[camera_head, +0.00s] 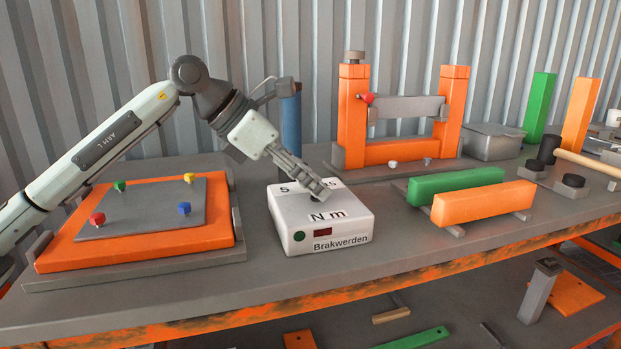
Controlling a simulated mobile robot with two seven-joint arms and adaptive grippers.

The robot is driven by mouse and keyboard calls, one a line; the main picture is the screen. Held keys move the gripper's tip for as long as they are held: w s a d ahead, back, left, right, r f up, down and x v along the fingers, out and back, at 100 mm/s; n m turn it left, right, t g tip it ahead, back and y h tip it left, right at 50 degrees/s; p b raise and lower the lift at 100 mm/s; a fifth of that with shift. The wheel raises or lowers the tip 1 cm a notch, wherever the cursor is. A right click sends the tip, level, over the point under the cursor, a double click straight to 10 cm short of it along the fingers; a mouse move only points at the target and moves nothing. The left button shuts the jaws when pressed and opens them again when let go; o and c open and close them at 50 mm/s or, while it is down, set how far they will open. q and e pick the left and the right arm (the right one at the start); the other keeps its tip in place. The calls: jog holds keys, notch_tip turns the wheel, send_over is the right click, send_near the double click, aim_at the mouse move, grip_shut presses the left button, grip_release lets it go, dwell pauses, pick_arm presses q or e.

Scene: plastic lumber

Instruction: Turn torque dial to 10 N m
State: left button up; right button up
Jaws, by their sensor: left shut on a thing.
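The white torque box (290,226) stands on the grey workbench, marked "N m" and "Brakwerden", with a green round button and a dark red window on its front. My left gripper (318,191) reaches down from the upper left and is shut on the dial. My right gripper is not in view.
An orange board with a grey plate (150,213) and coloured knobs lies left of the box. A blue cylinder (291,122) stands behind it. An orange frame (353,115) is at the back. Green (455,186) and orange (483,204) beams lie to the right.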

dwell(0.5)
pick_arm(q)
jog(key=o, duration=1.2)
jog(key=shift+c, duration=0.2)
jog(key=v, duration=1.2)
jog(key=shift+w, duration=0.1)
